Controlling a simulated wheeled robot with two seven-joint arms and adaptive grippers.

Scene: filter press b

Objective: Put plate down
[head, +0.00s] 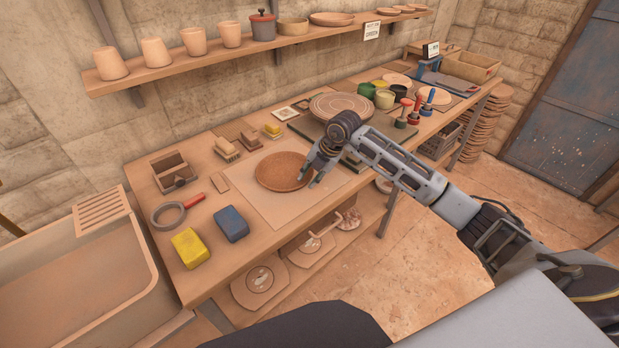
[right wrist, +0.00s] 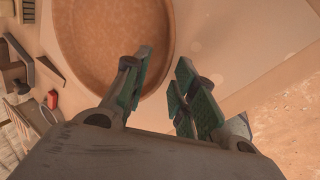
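The plate (head: 285,169) is a round, shallow brown-orange dish. It appears to lie flat on the pale board (head: 262,204) on the workbench. My right gripper (head: 312,181) is at the plate's right edge in the head view. In the right wrist view the plate (right wrist: 110,40) fills the upper left. There the green-padded fingers of my right gripper (right wrist: 160,88) stand apart, with a gap between them. The plate's rim shows near the left finger; I cannot tell whether they touch. My left gripper is not in view.
A yellow sponge (head: 190,248) and a blue block (head: 231,223) lie left of the board. A ring-shaped tool with a red handle (head: 178,211) and a wooden box (head: 172,170) are farther left. A banding wheel (head: 342,106) and several jars stand behind my right arm.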

